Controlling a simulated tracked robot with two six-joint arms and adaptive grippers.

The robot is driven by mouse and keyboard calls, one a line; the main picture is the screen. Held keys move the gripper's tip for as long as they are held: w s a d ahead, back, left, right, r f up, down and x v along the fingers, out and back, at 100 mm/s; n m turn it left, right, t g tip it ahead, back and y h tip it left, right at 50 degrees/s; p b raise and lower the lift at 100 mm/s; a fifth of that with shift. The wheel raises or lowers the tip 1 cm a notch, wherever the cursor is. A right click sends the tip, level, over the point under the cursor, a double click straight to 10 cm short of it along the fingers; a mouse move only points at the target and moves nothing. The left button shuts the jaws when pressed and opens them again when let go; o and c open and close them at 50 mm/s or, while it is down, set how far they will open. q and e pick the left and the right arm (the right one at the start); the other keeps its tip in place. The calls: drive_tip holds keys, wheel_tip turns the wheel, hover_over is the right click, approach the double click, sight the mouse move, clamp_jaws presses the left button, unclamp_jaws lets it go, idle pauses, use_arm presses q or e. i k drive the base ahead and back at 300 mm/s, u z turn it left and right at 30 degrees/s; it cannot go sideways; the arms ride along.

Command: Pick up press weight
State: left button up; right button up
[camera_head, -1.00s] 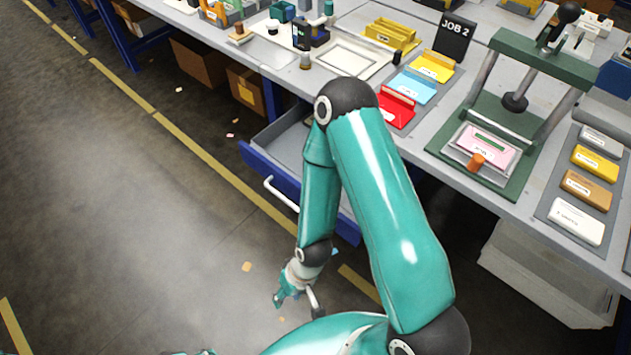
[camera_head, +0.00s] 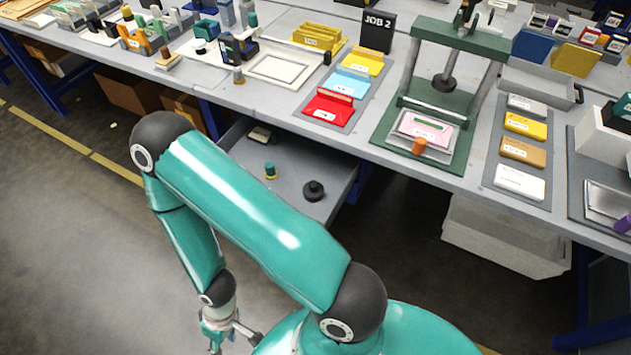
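A black disc with a raised knob (camera_head: 313,190), which looks like the press weight, sits upright in the open grey drawer (camera_head: 285,158) under the table. My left arm crosses in front of the drawer and hides its front and left part. My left gripper (camera_head: 222,335) hangs at the bottom of the head view, well below and left of the weight and apart from it. It is small and partly cut off there, so I cannot tell how far its fingers are apart. My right gripper is out of view.
A small teal and yellow piece (camera_head: 270,171) and a pale block (camera_head: 259,134) also lie in the drawer. Above stand the green press (camera_head: 465,38), colored card holders (camera_head: 329,108), a JOB 2 sign (camera_head: 378,32) and a strip of colored blocks (camera_head: 525,124). The table edge overhangs the drawer.

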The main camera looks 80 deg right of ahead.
sight(313, 191)
drive_tip(key=z, duration=0.25)
drive_tip(key=k, duration=0.75)
drive_tip(key=z, duration=0.85)
drive_tip(key=i, duration=0.5)
drive_tip(key=z, duration=0.05)
